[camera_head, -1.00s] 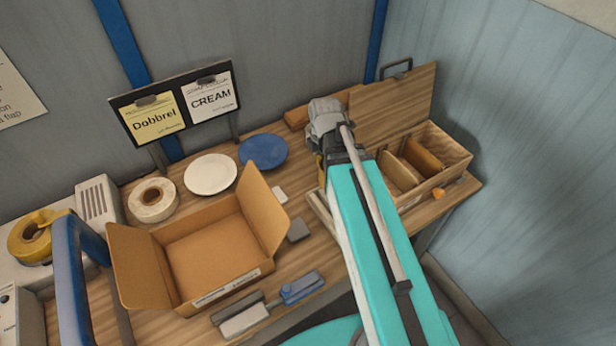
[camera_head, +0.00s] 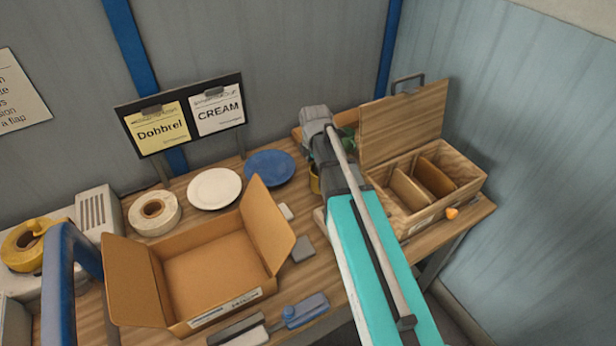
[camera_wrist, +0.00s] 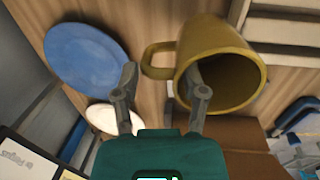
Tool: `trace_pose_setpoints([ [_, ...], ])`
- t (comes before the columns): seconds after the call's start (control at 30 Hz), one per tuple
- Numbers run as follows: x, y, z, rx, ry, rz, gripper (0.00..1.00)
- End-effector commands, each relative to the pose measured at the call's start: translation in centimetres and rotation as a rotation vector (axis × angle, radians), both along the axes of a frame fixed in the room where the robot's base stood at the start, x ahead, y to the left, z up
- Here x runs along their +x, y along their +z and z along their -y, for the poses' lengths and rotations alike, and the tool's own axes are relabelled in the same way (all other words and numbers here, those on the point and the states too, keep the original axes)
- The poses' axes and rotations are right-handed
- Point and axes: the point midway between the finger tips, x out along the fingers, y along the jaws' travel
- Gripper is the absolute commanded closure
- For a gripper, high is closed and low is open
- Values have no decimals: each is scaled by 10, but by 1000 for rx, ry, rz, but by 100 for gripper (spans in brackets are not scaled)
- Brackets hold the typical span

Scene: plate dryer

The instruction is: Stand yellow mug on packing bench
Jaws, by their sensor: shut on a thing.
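The yellow mug (camera_wrist: 222,72) fills the upper right of the wrist view, its open mouth facing down and right and its handle toward the left. My gripper (camera_wrist: 160,75) has one finger across the mug's mouth and the other beyond the handle, so the handle side lies between them. In the head view only a sliver of the mug (camera_head: 314,181) shows beside my wrist, which hides the rest. The packing bench (camera_head: 325,270) is the wooden surface below. I cannot tell whether the mug touches it.
A blue plate (camera_head: 270,168) and a white plate (camera_head: 214,188) lie left of my arm. An open cardboard box (camera_head: 268,214) stands in front of them. A lidded wooden crate (camera_head: 465,185) stands to the right.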

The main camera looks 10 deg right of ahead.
Motion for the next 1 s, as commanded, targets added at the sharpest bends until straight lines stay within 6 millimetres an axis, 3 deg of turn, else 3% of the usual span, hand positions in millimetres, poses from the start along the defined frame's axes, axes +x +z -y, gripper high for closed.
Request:
trace_pose_setpoints([
  [0.03, 6, -11, -1, 0, 0, 0, 100],
  [0.33, 26, -35, -6, 0, -1, 0, 100],
  [1.0, 33, -43, -7, 0, -2, 0, 100],
])
